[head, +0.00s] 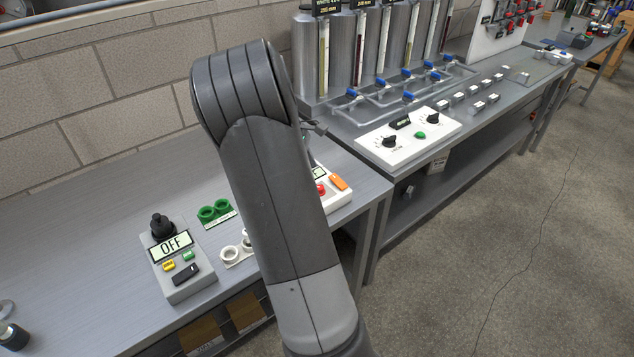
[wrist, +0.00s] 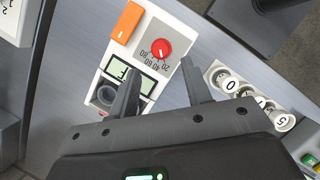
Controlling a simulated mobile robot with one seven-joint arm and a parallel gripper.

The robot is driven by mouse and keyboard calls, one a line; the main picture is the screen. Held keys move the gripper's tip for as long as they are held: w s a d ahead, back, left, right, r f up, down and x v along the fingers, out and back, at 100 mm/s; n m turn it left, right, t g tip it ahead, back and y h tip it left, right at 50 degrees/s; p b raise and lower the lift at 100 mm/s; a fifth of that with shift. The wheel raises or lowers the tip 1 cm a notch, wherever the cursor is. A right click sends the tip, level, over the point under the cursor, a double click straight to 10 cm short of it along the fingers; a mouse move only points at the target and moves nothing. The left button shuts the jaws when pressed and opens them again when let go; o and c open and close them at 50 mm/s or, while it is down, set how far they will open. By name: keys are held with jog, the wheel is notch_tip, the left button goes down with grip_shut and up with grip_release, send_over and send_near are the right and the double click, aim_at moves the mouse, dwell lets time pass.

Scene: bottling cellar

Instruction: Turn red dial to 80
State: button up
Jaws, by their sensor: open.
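The red dial (wrist: 161,48) sits on a white panel box (wrist: 183,32) in the wrist view. Printed numbers 20, 40, 60 and 80 run along one side of it. Its pointer is too small to read surely. A small display (wrist: 117,66) on the same box is partly covered by a finger. My gripper (wrist: 159,70) is open and empty, its fingertips apart, just below the dial in the picture, not closed around it. In the head view the red dial (head: 321,189) shows at the edge of my arm, which hides most of the box and my gripper.
An orange switch (wrist: 128,23) and a dark round part (wrist: 105,95) are on the same box. White numbered rings (wrist: 229,84) lie right of the fingers. A grey box reading OFF (head: 178,257) and green rings (head: 214,212) are on the bench. Another white dial panel (head: 409,141) stands farther right.

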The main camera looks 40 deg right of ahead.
jog(key=x, duration=0.6)
jog(key=shift+f, duration=0.1)
jog(key=shift+c, duration=0.3)
jog(key=c, duration=0.9)
